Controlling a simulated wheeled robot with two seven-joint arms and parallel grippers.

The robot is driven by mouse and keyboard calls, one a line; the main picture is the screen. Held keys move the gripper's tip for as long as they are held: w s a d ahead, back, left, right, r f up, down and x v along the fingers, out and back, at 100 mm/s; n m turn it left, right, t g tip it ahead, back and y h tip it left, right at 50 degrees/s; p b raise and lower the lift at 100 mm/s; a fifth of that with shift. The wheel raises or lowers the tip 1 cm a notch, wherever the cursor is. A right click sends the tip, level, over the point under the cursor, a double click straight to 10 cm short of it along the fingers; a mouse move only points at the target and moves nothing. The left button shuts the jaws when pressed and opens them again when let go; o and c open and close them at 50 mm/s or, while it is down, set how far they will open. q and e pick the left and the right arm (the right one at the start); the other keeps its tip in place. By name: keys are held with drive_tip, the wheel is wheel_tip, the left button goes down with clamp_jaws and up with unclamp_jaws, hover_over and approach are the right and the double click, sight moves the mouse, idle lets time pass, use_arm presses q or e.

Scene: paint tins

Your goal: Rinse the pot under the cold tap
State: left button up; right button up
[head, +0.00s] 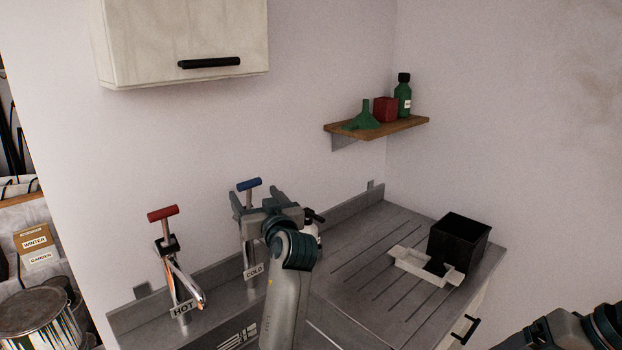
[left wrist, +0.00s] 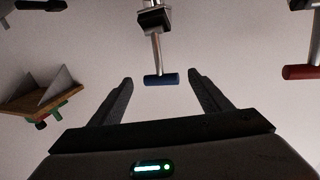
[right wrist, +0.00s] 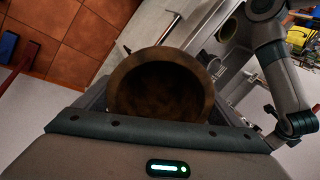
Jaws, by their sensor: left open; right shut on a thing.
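The cold tap has a blue T-handle (head: 249,184) and a COLD label (head: 254,272) at its foot; my left arm hides much of the tap in the head view. My left gripper (head: 258,194) is open just by this handle. In the left wrist view the blue handle (left wrist: 161,79) shows between the two spread fingertips, with no grip on it. The pot (right wrist: 160,85) is brown and round, with a dark inside. My right gripper (right wrist: 160,103) is shut on it, one finger at each side. The pot is out of the head view.
The hot tap's red handle (head: 163,213) stands left of the cold tap. A black square container (head: 460,241) and a white tray-like piece (head: 411,261) sit on the ribbed drainer (head: 350,262). A wooden shelf (head: 385,133) holds green and red items. A cupboard (head: 180,40) hangs above.

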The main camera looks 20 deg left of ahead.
sight(247, 184)
use_arm(q)
drive_tip(key=p+x, duration=0.2)
drive_tip(key=x, duration=0.6)
drive_tip(key=shift+r+p, duration=0.1)
drive_tip(key=shift+p, duration=0.25)
use_arm(e)
wheel_tip(247, 184, up, 3)
drive_tip(key=shift+r, duration=0.1)
use_arm(q)
drive_tip(key=shift+w+a, duration=0.5)
use_arm(e)
drive_tip(key=shift+r, duration=0.1)
